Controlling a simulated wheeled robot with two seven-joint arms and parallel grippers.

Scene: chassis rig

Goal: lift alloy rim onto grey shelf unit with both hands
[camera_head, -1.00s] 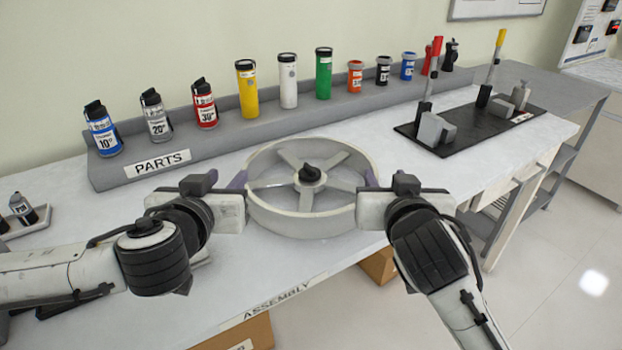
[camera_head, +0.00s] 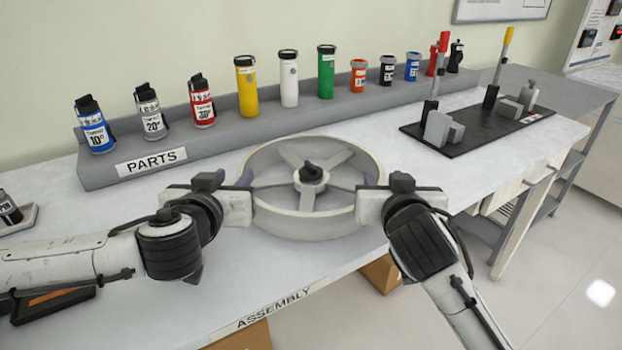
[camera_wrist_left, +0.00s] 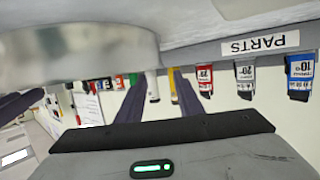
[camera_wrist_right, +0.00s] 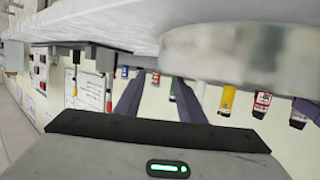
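The alloy rim (camera_head: 312,216) is a round, light grey wheel with spokes and a dark hub knob. It lies flat at the middle of the white table. My left gripper (camera_head: 246,178) is at its left side and my right gripper (camera_head: 369,182) at its right side, both close against the outer wall. The wrist views show purple fingers spread with a gap, in the left view (camera_wrist_left: 155,95) and the right view (camera_wrist_right: 160,92). The rim wall lies beside them in the left wrist view (camera_wrist_left: 75,52) and right wrist view (camera_wrist_right: 240,50). Contact is unclear.
A grey stepped rack (camera_head: 130,172) labelled PARTS holds several coloured canisters behind the rim. A black board (camera_head: 462,140) with grey blocks and upright tools lies right. The grey shelf unit (camera_head: 575,97) stands beyond the table's right end. The table front is clear.

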